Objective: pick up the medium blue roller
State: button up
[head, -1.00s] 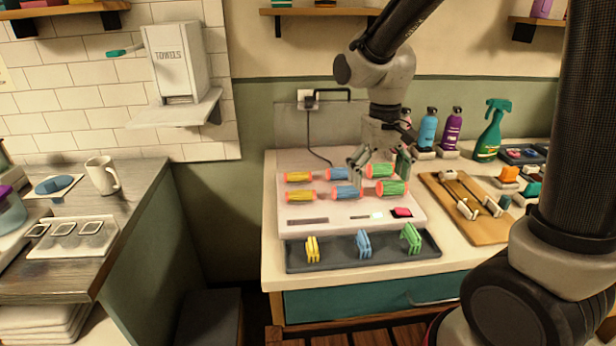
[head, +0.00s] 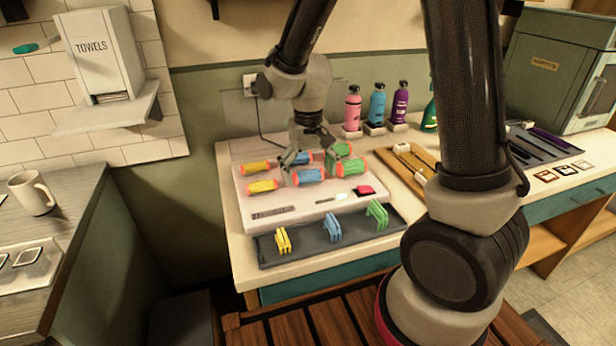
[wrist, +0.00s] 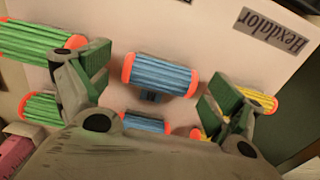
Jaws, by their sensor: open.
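Two blue rollers with orange ends lie on a white board (head: 335,209). The front blue roller (head: 309,176) is in the front row between a yellow and a green one. The back blue roller (head: 296,158) is partly hidden by my gripper. My gripper (head: 312,157) is open and empty over the blue rollers. In the wrist view, the front blue roller (wrist: 160,75) shows in the gap between the fingers of my gripper (wrist: 151,78), apart from both. The back blue roller (wrist: 143,123) is mostly covered by the gripper body.
Yellow rollers (head: 262,187) lie left of the blue ones, and green rollers (head: 350,167) lie right. A dark tray (head: 303,243) with yellow, blue and green holders stands in front. Bottles (head: 377,106) stand behind to the right, beside a wooden board (head: 411,170).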

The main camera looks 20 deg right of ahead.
jog(key=c, duration=1.1)
